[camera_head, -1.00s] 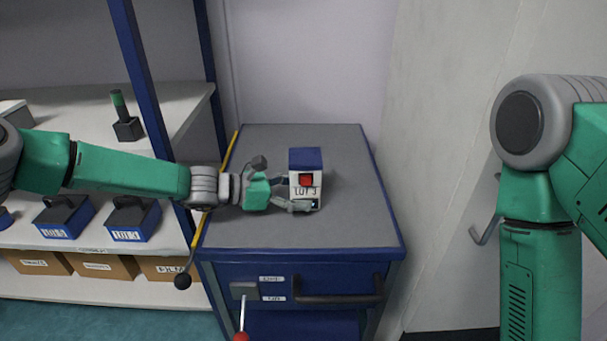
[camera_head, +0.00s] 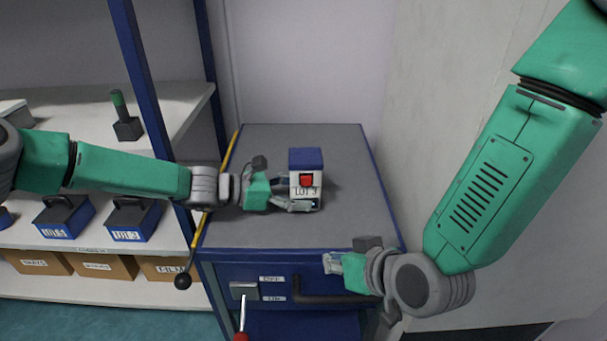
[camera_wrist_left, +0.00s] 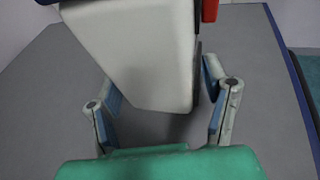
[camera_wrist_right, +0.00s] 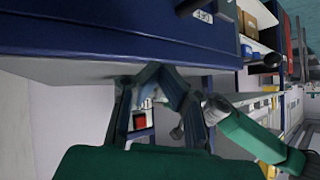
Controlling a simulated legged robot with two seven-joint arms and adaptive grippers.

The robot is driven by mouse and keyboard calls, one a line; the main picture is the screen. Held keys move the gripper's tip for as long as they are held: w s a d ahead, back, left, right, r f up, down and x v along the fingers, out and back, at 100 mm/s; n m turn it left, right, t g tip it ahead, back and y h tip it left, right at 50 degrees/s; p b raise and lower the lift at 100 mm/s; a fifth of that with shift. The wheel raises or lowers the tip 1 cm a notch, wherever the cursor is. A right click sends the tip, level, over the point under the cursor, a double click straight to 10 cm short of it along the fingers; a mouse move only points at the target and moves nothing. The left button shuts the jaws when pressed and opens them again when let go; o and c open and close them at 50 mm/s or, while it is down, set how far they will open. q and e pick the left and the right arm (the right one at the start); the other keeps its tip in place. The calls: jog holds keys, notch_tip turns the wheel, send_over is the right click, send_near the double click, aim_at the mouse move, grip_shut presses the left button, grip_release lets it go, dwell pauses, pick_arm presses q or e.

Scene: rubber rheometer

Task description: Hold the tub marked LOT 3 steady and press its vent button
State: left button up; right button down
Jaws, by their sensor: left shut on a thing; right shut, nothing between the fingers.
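The white tub with a blue lid, marked LOT 3 (camera_head: 313,179), stands upright on the grey top of the blue cabinet. Its red vent button (camera_head: 306,180) faces the front. My left gripper (camera_head: 293,194) reaches in from the left and is shut on the tub's lower body. The left wrist view shows the tub's white wall (camera_wrist_left: 150,60) large above the fingers and a bit of the red button (camera_wrist_left: 209,10). My right gripper (camera_head: 333,263) is shut and empty, in front of the cabinet's front edge, apart from the tub. The tub also shows beyond its fingers in the right wrist view (camera_wrist_right: 139,121).
The cabinet top (camera_head: 260,150) is otherwise clear. Its front has a dark handle (camera_head: 318,299) and a red-knobbed lever (camera_head: 242,320). A yellow rod with a black ball (camera_head: 183,281) runs along the left edge. Shelves at left hold labelled blue boxes (camera_head: 131,234). A wall bounds the right.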

pick_arm(q)
jog(key=shift+f, duration=0.1)
pick_arm(e)
jog(key=w+a+r+t+y, duration=0.1)
jog(key=w+a+r, duration=0.1)
jog(key=a+r, duration=0.35)
jog(key=n, duration=0.1)
send_near(293, 188)
jog(key=x, duration=0.4)
jog(key=shift+a+f, duration=0.15)
jog(key=shift+f, duration=0.25)
jog(key=shift+w, duration=0.2)
dwell(0.5)
